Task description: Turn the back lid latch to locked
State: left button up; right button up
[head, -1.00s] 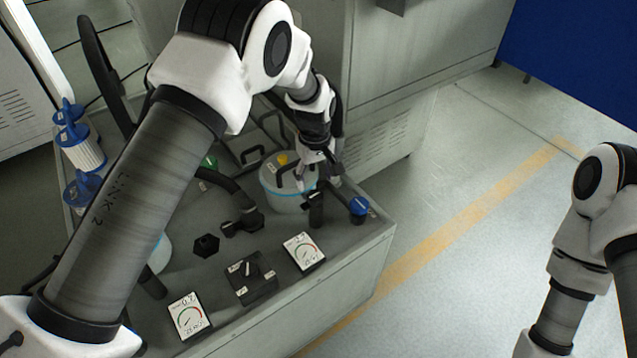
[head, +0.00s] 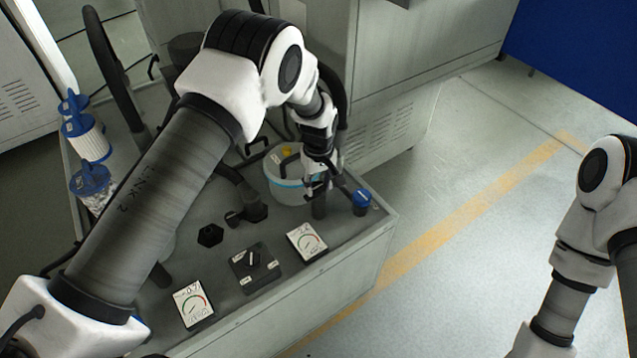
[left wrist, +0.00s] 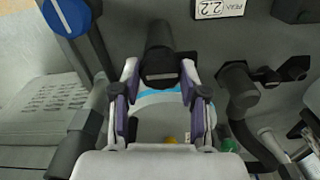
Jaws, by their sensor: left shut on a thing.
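A pale round canister (head: 285,190) with a blue band stands at the far right of the grey bench. A black handle and a yellow button show on its lid. My left gripper (head: 315,188) is at the canister's front right edge. In the left wrist view, its fingers (left wrist: 160,72) stand on either side of a black post (left wrist: 159,40) with a dark end beside the canister, and are shut on it. The post also shows in the head view (head: 319,208). I cannot read any latch marking; the arm hides part of the lid. My right gripper is out of view.
A blue-capped knob (head: 361,200) on a dark pipe is close right of the post. Black hoses and blue-ended filters (head: 92,142) are at left.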

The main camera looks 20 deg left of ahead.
pick_arm(q)
jog(key=shift+m, duration=0.4)
jog(key=m, duration=0.3)
jog(key=shift+s+p, duration=0.1)
jog(key=shift+p, duration=0.2)
jog(key=m, duration=0.5)
jog(key=m+p, duration=0.1)
jog(key=m, duration=0.3)
jog(key=shift+f+m, duration=0.1)
jog(key=shift+m, duration=0.2)
jog(key=shift+m+p, duration=0.4)
jog(key=shift+m, duration=1.9)
jog(key=o, duration=1.1)
jog(key=shift+o, duration=0.2)
